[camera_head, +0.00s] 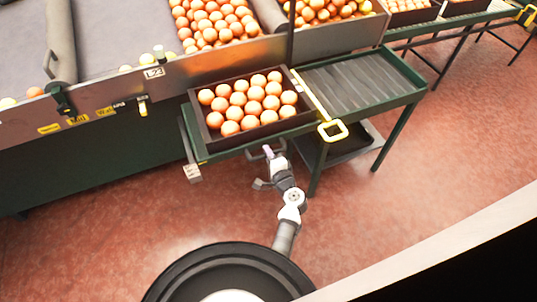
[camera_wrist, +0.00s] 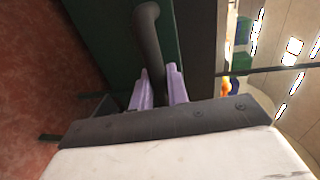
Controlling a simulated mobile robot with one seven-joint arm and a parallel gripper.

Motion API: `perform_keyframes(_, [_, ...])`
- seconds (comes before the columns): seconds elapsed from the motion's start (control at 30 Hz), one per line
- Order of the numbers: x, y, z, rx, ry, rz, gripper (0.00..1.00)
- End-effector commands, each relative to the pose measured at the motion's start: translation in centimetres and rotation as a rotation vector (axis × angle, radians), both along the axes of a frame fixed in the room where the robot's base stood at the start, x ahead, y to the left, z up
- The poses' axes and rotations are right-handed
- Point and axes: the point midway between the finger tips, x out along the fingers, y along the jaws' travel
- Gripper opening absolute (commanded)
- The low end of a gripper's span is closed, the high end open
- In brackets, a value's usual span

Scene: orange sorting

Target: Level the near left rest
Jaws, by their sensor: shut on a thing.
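A dark crate (camera_head: 215,147) full of oranges sits on the left part of a green stand (camera_head: 228,153), below the conveyor's side. I cannot single out which part is the near left rest. My gripper (camera_head: 268,152) is at the stand's front edge, just below the crate. In the wrist view, the lilac fingers of my gripper (camera_wrist: 160,76) are shut on a dark grey bent bar (camera_wrist: 148,45) that runs along a green panel (camera_wrist: 105,35). The bar's lower part is hidden behind the fingers and the gripper body.
A small pale tag (camera_head: 193,173) hangs at the left. The red floor in front is clear.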

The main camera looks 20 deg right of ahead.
Motion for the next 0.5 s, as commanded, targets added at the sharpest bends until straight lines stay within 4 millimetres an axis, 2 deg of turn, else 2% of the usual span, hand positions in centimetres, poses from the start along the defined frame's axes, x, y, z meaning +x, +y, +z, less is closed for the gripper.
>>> perform_keyframes(0.07, [0.25, 0.0, 0.68, -0.002, -0.012, 0.001, 0.0])
perform_keyframes(0.1, [0.27, -0.01, 0.7, -0.002, -0.012, 0.001, 0.21])
perform_keyframes(0.2, [0.24, -0.02, 0.64, -0.003, -0.011, 0.002, 0.34])
perform_keyframes(0.5, [0.02, -0.02, 0.35, -0.002, -0.006, 0.0, 0.35])
